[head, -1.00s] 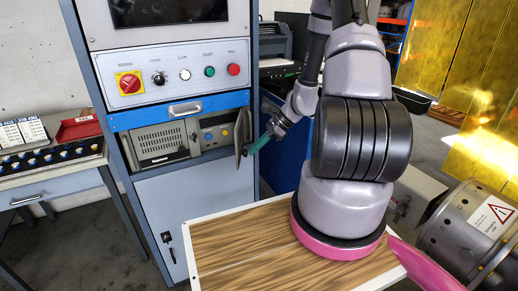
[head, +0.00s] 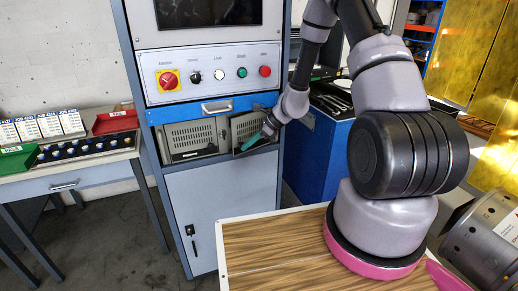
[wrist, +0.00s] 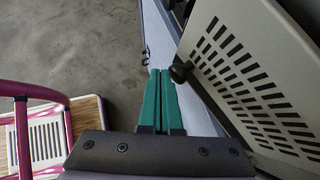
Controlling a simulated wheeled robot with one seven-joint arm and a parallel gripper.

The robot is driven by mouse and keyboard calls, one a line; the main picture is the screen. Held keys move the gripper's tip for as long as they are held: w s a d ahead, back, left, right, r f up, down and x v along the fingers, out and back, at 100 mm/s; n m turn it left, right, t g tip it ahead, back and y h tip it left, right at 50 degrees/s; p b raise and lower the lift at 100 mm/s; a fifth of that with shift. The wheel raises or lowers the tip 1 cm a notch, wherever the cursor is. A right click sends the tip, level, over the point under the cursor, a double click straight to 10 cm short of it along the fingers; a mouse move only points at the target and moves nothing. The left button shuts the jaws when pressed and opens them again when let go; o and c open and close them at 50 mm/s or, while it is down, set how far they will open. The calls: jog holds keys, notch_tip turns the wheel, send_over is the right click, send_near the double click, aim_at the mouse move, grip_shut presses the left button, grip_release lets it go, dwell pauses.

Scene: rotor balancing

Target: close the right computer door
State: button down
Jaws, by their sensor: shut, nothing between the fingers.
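The right computer door (head: 249,127) is a pale vented panel on the cabinet, under the blue drawer strip. It now covers most of its opening but looks slightly ajar, tilted out of line with the left door. In the wrist view the door (wrist: 245,85) fills the right side, with its dark round knob (wrist: 180,72) close beside my fingertips. My gripper (head: 245,146) has green fingers pressed together, empty, in front of the door's lower part; they also show in the wrist view (wrist: 160,73). I cannot tell whether they touch the door.
Above are the blue drawer (head: 217,107) and a button panel (head: 215,75). A wood-topped table (head: 275,245) stands in front, and a side table (head: 70,175) stands left. Floor between them is free.

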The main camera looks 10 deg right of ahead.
aim_at(234, 147)
jog(key=shift+w+a, duration=0.6)
jog(key=shift+w, duration=0.25)
jog(key=shift+w+a, duration=0.55)
jog(key=shift+w, duration=0.25)
